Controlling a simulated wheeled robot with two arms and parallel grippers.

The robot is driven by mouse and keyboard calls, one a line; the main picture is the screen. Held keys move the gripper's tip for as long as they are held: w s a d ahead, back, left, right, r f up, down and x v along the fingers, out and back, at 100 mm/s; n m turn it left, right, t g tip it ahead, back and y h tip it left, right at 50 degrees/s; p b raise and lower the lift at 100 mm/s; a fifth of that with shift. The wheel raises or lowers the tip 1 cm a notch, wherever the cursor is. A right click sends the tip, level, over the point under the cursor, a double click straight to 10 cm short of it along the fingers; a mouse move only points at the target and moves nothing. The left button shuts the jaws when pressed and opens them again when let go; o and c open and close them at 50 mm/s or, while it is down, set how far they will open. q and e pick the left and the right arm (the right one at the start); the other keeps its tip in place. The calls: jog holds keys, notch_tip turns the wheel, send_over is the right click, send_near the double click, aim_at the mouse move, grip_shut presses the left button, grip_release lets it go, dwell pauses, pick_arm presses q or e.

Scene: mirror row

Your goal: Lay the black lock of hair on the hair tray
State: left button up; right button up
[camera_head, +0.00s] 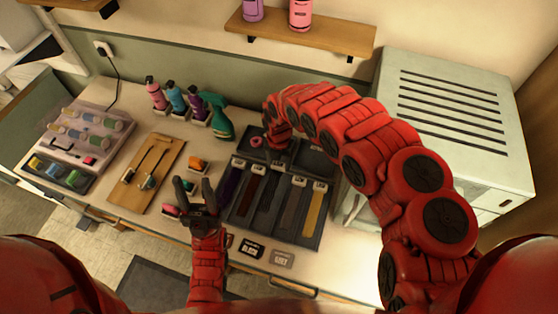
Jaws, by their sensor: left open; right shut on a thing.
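The dark hair tray (236,217) lies on the counter with several long locks in its slots, among them a dark purple one (229,186), a brown one (290,209) and a blond one (313,212). A very dark lock (268,196) lies in a middle slot; I cannot tell if it is the black lock. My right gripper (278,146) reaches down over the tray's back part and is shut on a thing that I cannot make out. My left gripper (193,188) is open and empty, left of the tray, fingers pointing away.
A pink ring (257,142) sits in the tray's back. Label cards (251,248) lie in front. A wooden board (146,172) lies left. A white vented cabinet (452,110) stands right.

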notch_tip(320, 180, down, 4)
jog(key=shift+r+b, duration=0.25)
jog(key=shift+b, duration=1)
jog(key=shift+f+b, duration=0.75)
jog(key=shift+f, duration=0.5)
jog(key=shift+f, duration=0.2)
jog(key=o, duration=1.5)
jog(key=shift+o, duration=0.2)
jog(key=shift+r, duration=0.1)
jog(key=shift+r+p, duration=2.9)
jog(key=shift+r, duration=0.6)
